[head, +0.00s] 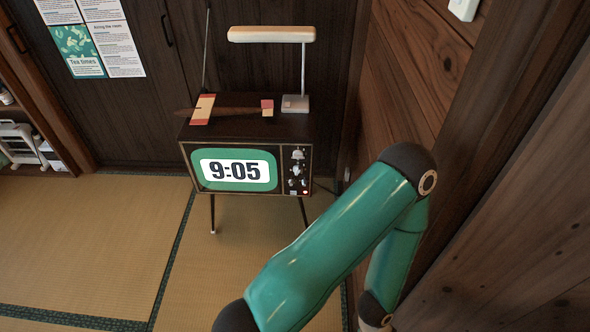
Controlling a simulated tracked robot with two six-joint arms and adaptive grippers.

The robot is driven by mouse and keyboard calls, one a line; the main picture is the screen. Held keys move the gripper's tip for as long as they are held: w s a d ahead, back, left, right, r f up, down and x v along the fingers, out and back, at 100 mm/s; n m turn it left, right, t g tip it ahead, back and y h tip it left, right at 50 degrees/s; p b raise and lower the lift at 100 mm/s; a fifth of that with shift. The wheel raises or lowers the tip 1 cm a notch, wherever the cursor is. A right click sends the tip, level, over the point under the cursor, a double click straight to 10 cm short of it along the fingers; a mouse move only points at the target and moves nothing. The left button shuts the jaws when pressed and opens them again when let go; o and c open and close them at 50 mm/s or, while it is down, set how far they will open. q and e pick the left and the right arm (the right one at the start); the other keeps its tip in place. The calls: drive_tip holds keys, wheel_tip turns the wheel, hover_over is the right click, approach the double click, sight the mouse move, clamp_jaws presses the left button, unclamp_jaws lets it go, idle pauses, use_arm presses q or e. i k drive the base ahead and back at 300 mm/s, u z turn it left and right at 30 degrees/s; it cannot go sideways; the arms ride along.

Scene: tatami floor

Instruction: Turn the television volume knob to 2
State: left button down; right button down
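The television (237,169) stands on thin legs against the back corner, its screen showing 9:05 on a green and white display. Its control panel (297,170) is to the right of the screen, with small knobs stacked on it. The upper knob (297,154) looks pale; its number marks are too small to read. My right arm crosses the lower right of the head view, bent at the elbow, with its lower end running down out of clear sight. Neither gripper shows.
A wooden wall (430,70) is close on the right. Posters (92,38) hang on the dark doors behind. The tatami floor (90,235) is clear at left and in front.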

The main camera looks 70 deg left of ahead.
sight(297, 168)
drive_tip(key=u, duration=0.15)
drive_tip(key=k, duration=0.95)
drive_tip(key=u, duration=1.35)
drive_tip(key=i, duration=1.1)
drive_tip(key=u, duration=1.95)
